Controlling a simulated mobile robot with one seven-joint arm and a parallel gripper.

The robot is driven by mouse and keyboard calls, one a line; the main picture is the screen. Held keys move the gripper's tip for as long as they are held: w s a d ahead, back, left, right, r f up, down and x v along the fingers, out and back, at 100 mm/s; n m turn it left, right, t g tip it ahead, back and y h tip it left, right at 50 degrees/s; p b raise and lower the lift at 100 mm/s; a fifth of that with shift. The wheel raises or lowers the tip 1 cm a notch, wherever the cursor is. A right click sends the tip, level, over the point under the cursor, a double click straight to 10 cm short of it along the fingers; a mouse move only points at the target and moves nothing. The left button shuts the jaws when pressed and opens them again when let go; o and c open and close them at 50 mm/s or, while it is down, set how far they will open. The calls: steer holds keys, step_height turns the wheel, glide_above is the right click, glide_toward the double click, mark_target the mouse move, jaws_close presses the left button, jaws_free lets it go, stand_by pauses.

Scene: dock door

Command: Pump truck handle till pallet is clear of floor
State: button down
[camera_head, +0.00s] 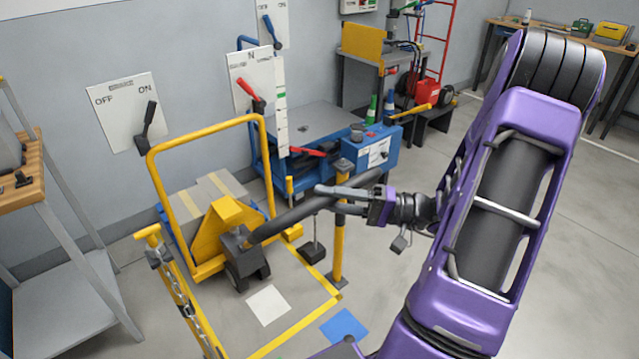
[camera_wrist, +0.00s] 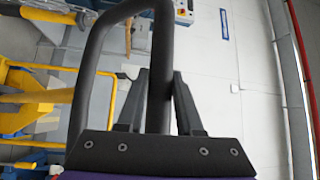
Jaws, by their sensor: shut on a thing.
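The yellow pallet truck (camera_head: 218,232) stands on the floor at the left of the head view, with a dark wheel unit at its near end. Its black handle (camera_head: 280,222) slopes up to the right, well away from upright. My gripper (camera_head: 322,190) is shut on the upper part of the handle. In the wrist view, the handle's black loop (camera_wrist: 93,70) has one bar running between my gripper's two fingers (camera_wrist: 159,80). A grey-brown load (camera_head: 198,197) sits behind the truck's yellow frame. The pallet's underside is hidden, so its gap to the floor cannot be told.
A yellow post (camera_head: 339,245) stands close to the handle and gripper. A chained yellow post (camera_head: 165,262) is at front left. A blue lift table (camera_head: 375,155) stands behind. Wall levers (camera_head: 147,125) are at upper left. Open floor (camera_head: 560,200) lies to the right.

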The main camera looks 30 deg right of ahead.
steer(key=shift+s+f, duration=0.2)
steer(key=shift+f, duration=0.1)
steer(key=c, duration=0.6)
jaws_free()
steer(key=v, duration=1.7)
steer(key=shift+s+d, duration=0.1)
steer(key=shift+d, duration=0.1)
